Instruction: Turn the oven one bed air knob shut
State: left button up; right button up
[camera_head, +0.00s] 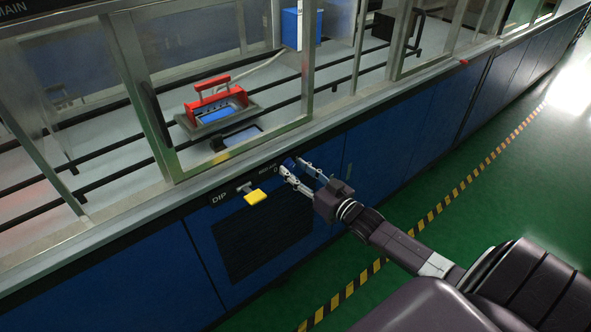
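A small label and dial marking (268,168) are on the front panel below the machine's ledge; the lettering is too small to read surely. A small blue piece, perhaps the bed air knob (289,163), shows beside it, partly hidden by my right gripper. My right gripper (291,167) reaches in from the right, with its two fingers apart and their tips at the panel, around or just in front of this piece. I cannot tell whether they touch it. My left gripper is not in view.
A yellow handle (256,197) sticks out left of my gripper, near the word DIP (221,198). A dark grille (262,235) is below. Above the ledge, a red-handled unit (217,103) stands behind framed glass. Green floor (455,225) with a striped line is clear at right.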

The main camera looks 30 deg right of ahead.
jog(key=shift+w, duration=0.15)
jog(key=shift+c, duration=0.4)
grip_shut()
